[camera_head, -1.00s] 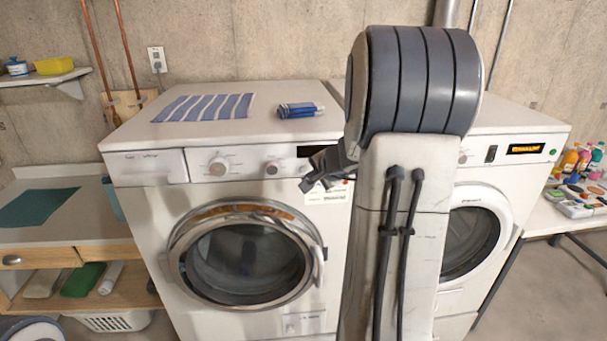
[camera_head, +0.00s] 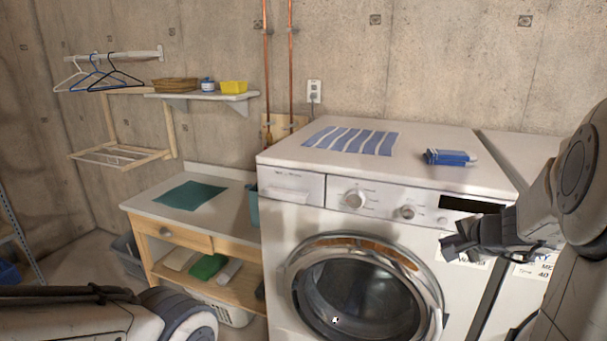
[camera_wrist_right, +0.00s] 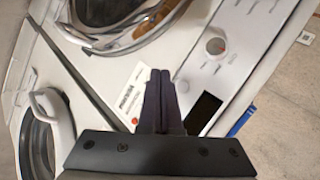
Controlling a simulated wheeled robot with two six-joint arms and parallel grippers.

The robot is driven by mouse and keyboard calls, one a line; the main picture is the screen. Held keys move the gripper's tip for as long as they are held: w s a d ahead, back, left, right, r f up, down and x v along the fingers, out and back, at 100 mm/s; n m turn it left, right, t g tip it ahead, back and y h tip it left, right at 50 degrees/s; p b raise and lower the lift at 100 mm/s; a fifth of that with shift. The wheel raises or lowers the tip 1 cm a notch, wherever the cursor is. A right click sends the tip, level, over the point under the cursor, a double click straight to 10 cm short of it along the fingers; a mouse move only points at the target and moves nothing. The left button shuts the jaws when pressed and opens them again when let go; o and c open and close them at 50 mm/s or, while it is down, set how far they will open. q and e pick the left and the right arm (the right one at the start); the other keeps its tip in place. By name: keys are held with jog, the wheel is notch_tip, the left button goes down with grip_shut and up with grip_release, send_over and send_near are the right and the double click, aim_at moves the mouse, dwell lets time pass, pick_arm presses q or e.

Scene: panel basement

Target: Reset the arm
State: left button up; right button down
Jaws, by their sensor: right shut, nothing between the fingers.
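My right gripper (camera_head: 455,247) is in front of the upper right of the washing machine (camera_head: 300,215), near its dark display. In the right wrist view the two fingers (camera_wrist_right: 161,85) are together with nothing between them. The control panel with its knob (camera_wrist_right: 215,46) lies beyond them. My right arm comes in from the right edge of the head view. My left arm shows at the lower left of the head view, but its gripper is out of the frame.
To the left stands a wooden bench (camera_head: 165,210) with a green cloth (camera_head: 189,195). A wall shelf (camera_head: 200,97) and hangers (camera_head: 100,75) are behind. Some floor shows at the left.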

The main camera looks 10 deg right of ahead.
jog(key=s+a+f+n+g+y+b, duration=0.15)
jog(key=a+n, duration=0.25)
jog(key=a, duration=0.6)
jog(key=s+a+f+n+g+y, duration=0.2)
jog(key=s+a+n+y, duration=0.15)
jog(key=a, duration=0.75)
jog(key=s+a+f+n+g+y, duration=0.15)
jog(key=a+n, duration=0.35)
jog(key=a, duration=0.5)
pick_arm(q)
notch_tip(320, 180, down, 3)
jog(key=shift+f+b, duration=0.15)
jog(key=shift+b, duration=0.7)
pick_arm(e)
jog(key=s+a+f+n+g+h, duration=0.2)
jog(key=s+n, duration=0.4)
jog(key=s, duration=0.3)
jog(key=s+a+f+n+g+h, duration=0.2)
jog(key=s+n, duration=0.4)
jog(key=s, duration=0.3)
jog(key=shift+s+a+f+g, duration=0.2)
jog(key=shift+a+f+g, duration=0.25)
jog(key=shift+a, duration=0.4)
